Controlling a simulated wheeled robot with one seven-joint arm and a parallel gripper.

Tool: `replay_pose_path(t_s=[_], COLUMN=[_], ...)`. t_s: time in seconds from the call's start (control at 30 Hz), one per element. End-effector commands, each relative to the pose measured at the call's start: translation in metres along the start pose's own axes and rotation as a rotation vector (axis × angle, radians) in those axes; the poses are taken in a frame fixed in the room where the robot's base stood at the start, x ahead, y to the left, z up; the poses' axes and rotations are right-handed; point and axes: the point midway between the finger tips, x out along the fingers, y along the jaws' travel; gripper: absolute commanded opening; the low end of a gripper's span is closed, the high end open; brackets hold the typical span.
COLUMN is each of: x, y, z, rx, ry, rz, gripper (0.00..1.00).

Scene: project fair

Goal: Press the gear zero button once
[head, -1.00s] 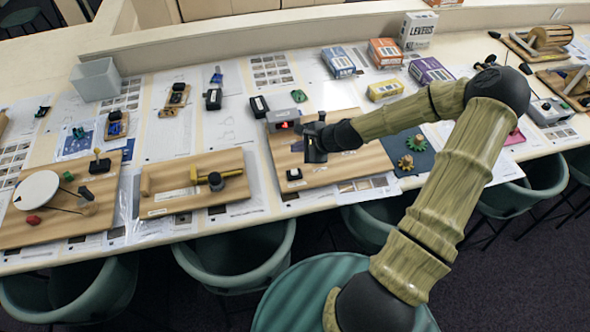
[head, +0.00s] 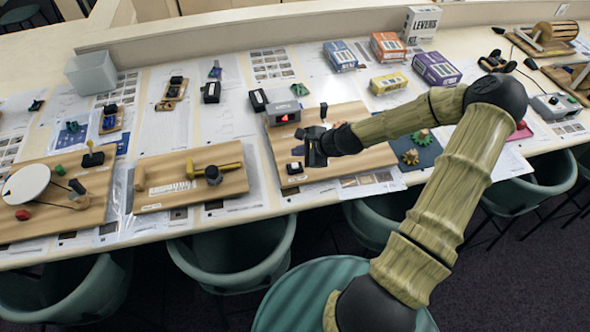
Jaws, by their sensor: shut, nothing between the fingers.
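A wooden board (head: 345,165) lies on the table in the middle of the head view. At its near left corner sits a small button block (head: 294,168), black with a white top; I take it for the gear zero button, though no label is readable. A grey box with a lit red display (head: 284,116) stands at the board's far left corner. My gripper (head: 314,160) is shut and empty. In the picture it is just right of the button block, apart from it. Its height above the board is hard to tell. It hides part of the board behind it.
Two gears (head: 416,145), green and tan, lie on a dark mat right of the board. Another board with a yellow hammer-like part (head: 214,171) lies to the left. Coloured kit boxes (head: 388,46) stand behind. Green chairs (head: 238,252) line the near table edge.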

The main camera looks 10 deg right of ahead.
Motion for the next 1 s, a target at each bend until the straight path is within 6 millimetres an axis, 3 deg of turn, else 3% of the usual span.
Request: replay_pose_path(t_s=[0.27, 1.0], x=[0.021, 0.021], y=[0.015, 0.015], z=[-0.015, -0.015], rx=[0.000, 0.000], ry=[-0.001, 0.000], rz=[0.001, 0.001], gripper=[0.00, 0.00])
